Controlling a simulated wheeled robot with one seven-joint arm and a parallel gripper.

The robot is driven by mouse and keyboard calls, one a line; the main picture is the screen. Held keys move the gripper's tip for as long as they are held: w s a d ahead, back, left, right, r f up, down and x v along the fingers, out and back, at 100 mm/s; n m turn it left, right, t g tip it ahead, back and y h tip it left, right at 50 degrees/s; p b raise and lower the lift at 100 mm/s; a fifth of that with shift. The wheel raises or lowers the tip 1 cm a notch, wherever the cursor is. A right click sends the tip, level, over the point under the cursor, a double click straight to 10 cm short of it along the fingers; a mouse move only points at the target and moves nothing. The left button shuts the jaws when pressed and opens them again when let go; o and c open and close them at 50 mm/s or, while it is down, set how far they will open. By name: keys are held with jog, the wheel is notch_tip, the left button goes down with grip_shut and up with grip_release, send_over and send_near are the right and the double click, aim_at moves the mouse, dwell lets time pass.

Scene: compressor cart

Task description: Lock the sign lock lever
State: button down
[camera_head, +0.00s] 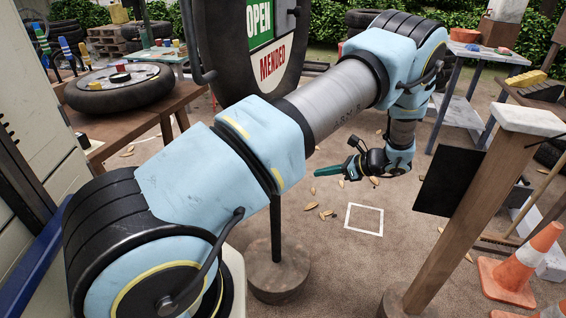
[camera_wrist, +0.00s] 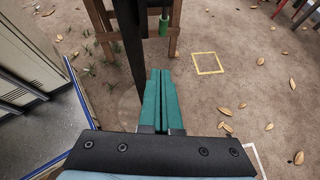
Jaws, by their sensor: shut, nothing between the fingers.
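The sign (camera_head: 235,75) is a dark rounded board on a post, with a green "OPEN" panel and a white "MENDED" panel with red letters. My arm hides part of it. Dark curved bars show at its left edge and upper right; I cannot tell which, if any, is the lock lever. Its post (camera_head: 276,228) stands on a round wooden base (camera_head: 278,272). My gripper (camera_head: 317,172) has teal fingers, shut and empty, pointing left, to the right of the post in the picture. In the wrist view the fingers (camera_wrist: 160,72) lie together beside a dark upright post (camera_wrist: 131,45).
A wooden workbench (camera_head: 180,100) with a tyre stands at left. A wooden post (camera_head: 480,200) with a black panel and orange cones (camera_head: 518,262) stand at right. A white square outline (camera_head: 364,219) marks open ground. A green handle (camera_wrist: 164,26) hangs near wooden legs in the wrist view.

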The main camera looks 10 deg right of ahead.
jog(key=shift+w, duration=0.15)
jog(key=w+a+r+p+x, duration=0.1)
jog(key=r+p+x, duration=0.1)
jog(key=x, duration=1)
jog(key=shift+a+p, duration=0.3)
jog(key=shift+p, duration=0.1)
jog(key=shift+w, duration=0.15)
